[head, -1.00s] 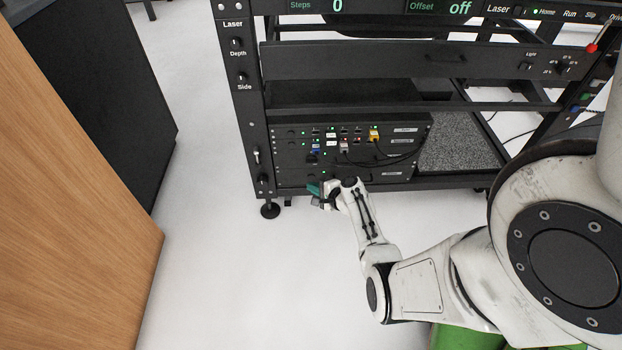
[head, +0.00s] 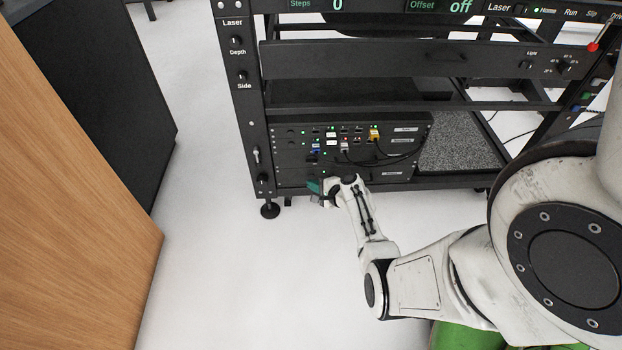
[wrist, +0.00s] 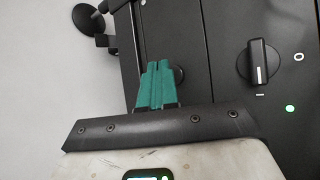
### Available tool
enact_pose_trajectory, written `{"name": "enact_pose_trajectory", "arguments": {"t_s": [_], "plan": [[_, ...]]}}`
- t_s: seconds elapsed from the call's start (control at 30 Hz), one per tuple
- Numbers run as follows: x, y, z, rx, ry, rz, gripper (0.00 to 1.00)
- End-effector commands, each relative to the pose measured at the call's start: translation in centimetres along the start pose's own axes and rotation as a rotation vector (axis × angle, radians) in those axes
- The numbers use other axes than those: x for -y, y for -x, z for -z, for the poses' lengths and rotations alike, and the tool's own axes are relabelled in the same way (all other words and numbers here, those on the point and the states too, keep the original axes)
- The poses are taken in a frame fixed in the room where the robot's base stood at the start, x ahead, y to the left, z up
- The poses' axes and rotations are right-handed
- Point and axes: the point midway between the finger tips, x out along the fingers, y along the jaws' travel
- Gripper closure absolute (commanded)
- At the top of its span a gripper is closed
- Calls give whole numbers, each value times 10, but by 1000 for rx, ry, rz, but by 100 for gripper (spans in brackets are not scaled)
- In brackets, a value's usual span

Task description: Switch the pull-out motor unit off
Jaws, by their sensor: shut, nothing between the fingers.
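The motor unit's dark front panel (wrist: 215,45) fills the right of the wrist view. It carries a black rotary knob (wrist: 260,65) whose white line points down at the "I" mark; an "O" mark sits to its upper right. A green light (wrist: 290,108) glows below right of the knob. My gripper (wrist: 157,72) has teal fingers, shut and empty, left of the knob and apart from it. A round dark part behind the fingertips is partly hidden. In the head view my gripper (head: 314,187) is at the rack's lower front, covering part of the bottom panel (head: 385,174).
Above is a panel of connectors with lights and cables (head: 345,140). A rack foot (head: 270,210) stands at the lower left. A wooden panel (head: 70,200) and a dark cabinet (head: 110,90) are at the left. The white floor (head: 215,240) between is clear.

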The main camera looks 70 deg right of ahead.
Motion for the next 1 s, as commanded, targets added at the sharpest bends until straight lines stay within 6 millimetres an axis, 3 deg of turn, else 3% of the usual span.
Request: {"name": "enact_pose_trajectory", "arguments": {"t_s": [1.0], "plan": [[4,-5,4,0,0,0,100]]}}
